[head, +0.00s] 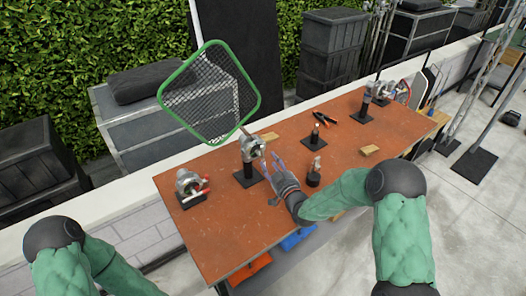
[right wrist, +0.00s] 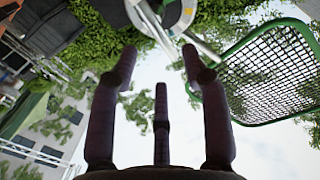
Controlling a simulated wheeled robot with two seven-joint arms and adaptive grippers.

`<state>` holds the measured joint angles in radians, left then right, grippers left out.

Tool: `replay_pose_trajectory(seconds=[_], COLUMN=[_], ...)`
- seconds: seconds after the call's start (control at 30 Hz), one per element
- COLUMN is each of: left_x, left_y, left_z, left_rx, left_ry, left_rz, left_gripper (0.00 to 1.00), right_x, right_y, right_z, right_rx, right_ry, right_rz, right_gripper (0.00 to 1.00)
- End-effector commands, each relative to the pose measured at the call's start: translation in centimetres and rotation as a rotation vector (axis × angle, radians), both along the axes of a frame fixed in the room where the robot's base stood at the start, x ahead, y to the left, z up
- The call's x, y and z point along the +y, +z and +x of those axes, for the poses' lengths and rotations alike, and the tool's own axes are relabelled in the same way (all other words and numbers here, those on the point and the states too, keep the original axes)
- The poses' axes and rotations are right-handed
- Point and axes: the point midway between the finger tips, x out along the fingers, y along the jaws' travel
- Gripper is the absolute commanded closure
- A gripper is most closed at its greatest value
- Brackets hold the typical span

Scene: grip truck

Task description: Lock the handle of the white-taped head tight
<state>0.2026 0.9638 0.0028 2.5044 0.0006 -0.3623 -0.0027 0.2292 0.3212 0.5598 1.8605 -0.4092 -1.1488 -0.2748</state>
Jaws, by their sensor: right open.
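A grip head (head: 252,147) sits on a dark post and base on the orange-brown table and holds the rod of a green-framed mesh panel (head: 212,95). My right gripper (head: 272,166) is just right of this head, its fingers spread and empty. I cannot make out the handle or white tape clearly. Another metal head (head: 188,181) with a red-tipped handle lies at the table's left end. My left gripper is out of view.
The mesh panel's frame (right wrist: 270,122) stands close to my right fingers. The table's front left is clear.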

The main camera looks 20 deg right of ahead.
Motion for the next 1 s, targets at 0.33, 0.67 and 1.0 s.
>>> replay_pose_trajectory(seconds=[0.33, 0.67, 1.0], left_x=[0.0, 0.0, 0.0], left_y=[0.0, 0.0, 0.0], left_z=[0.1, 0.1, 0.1], left_rx=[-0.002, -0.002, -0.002], left_ry=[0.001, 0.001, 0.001], left_rz=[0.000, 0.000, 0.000], left_gripper=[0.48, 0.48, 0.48], right_x=[0.9, 1.1, 1.1], right_y=[0.0, 0.0, 0.0], right_z=[5.5, 7.0, 6.9], right_rx=[-0.001, 0.000, 0.000], right_ry=[0.000, 0.000, 0.000], right_rz=[0.000, 0.001, 0.001], right_gripper=[0.53, 0.53, 1.00])
